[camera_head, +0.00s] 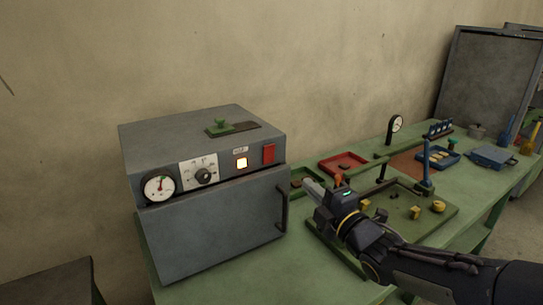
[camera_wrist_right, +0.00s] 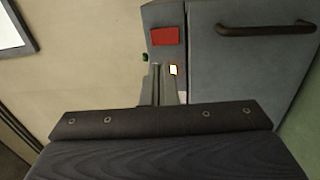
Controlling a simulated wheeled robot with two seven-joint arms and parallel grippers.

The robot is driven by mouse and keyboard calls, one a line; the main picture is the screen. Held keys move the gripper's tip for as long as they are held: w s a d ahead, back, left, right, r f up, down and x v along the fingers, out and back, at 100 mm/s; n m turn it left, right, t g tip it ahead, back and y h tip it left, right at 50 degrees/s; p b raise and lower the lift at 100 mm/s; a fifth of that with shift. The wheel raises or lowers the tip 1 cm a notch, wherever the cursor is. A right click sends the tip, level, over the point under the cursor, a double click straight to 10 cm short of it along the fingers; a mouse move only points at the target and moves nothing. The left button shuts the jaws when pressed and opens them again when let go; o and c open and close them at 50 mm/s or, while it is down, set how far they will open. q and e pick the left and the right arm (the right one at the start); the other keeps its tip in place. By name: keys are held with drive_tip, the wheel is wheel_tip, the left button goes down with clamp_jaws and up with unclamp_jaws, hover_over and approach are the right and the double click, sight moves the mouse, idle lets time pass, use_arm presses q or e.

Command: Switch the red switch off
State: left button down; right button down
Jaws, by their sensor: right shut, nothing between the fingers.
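The red switch (camera_head: 268,154) is a rectangular rocker on the upper right of the grey machine's (camera_head: 215,240) front panel. It also shows in the right wrist view (camera_wrist_right: 166,35), beyond the fingertips. A lit, pale-orange lamp (camera_head: 242,163) sits to its left on the panel. My right gripper (camera_head: 309,186) is shut and empty, in front of the machine's right side, lower than the switch and to its right, apart from it. In the wrist view its closed fingers (camera_wrist_right: 164,68) point toward the panel. My left gripper is not in view.
The machine has a dial gauge (camera_head: 159,188), a knob (camera_head: 204,176) and a door with a dark vertical handle (camera_head: 281,207), close to my right gripper. The green bench (camera_head: 270,275) holds a red tray (camera_head: 343,163), a post and small parts to the right.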

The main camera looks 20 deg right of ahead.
sight(271, 150)
drive_tip(key=shift+a+r+n, duration=0.1)
drive_tip(key=shift+r+n, duration=0.05)
drive_tip(key=shift+n, duration=0.15)
drive_tip(key=w+p, duration=0.1)
drive_tip(key=w, duration=0.3)
drive_tip(key=w+a+r+p, duration=0.1)
drive_tip(key=w, duration=0.4)
drive_tip(key=w+a+p, duration=0.1)
drive_tip(key=w+p, duration=0.1)
drive_tip(key=w, duration=0.2)
drive_tip(key=shift+w+r, duration=0.3)
drive_tip(key=shift+r, duration=0.05)
drive_tip(key=shift+w, duration=0.1)
